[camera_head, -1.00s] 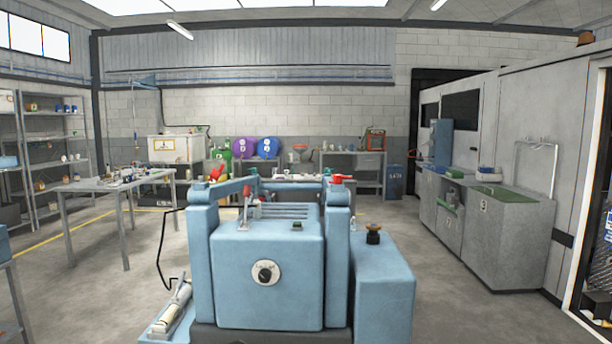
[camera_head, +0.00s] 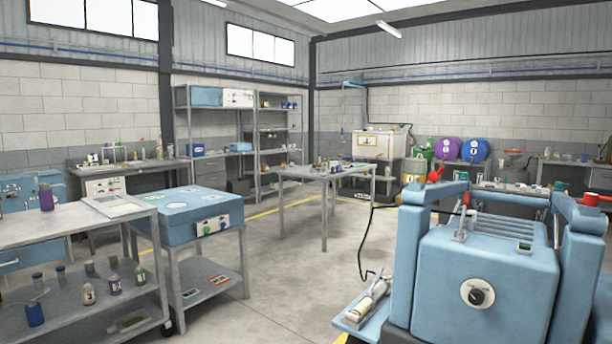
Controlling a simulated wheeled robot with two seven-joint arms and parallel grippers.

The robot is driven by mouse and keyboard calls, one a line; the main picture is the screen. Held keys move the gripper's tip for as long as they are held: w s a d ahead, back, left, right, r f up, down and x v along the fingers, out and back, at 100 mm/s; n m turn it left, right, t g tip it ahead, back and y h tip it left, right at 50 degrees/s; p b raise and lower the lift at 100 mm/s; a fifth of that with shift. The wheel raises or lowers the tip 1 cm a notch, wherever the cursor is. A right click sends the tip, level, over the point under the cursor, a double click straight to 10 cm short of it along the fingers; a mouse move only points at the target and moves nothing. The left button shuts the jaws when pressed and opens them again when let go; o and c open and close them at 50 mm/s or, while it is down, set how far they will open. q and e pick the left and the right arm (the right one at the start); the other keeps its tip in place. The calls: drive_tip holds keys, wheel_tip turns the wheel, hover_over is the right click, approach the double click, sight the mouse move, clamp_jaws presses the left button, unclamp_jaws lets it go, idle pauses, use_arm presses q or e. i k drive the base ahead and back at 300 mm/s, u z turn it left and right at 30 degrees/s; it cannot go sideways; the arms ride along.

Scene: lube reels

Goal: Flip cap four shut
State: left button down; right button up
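Neither of my grippers shows in the head view. No cap that I can tell is number four can be made out. At the back wall stand round reel-like discs, one purple (camera_head: 446,149) and one blue (camera_head: 475,151), with small white marks too small to read. A green thing (camera_head: 421,153) stands just left of them, its shape unclear. Whether any cap there is open or shut cannot be told.
A blue machine (camera_head: 485,290) with a dial fills the right foreground. A grey table (camera_head: 290,172) stands mid-floor. At left are a blue box (camera_head: 185,212) on a cart and a shelf unit (camera_head: 60,222) with several small bottles. Floor between them is clear.

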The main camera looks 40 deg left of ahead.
sight(434, 177)
drive_tip(key=u, duration=0.45)
drive_tip(key=i, duration=1.5)
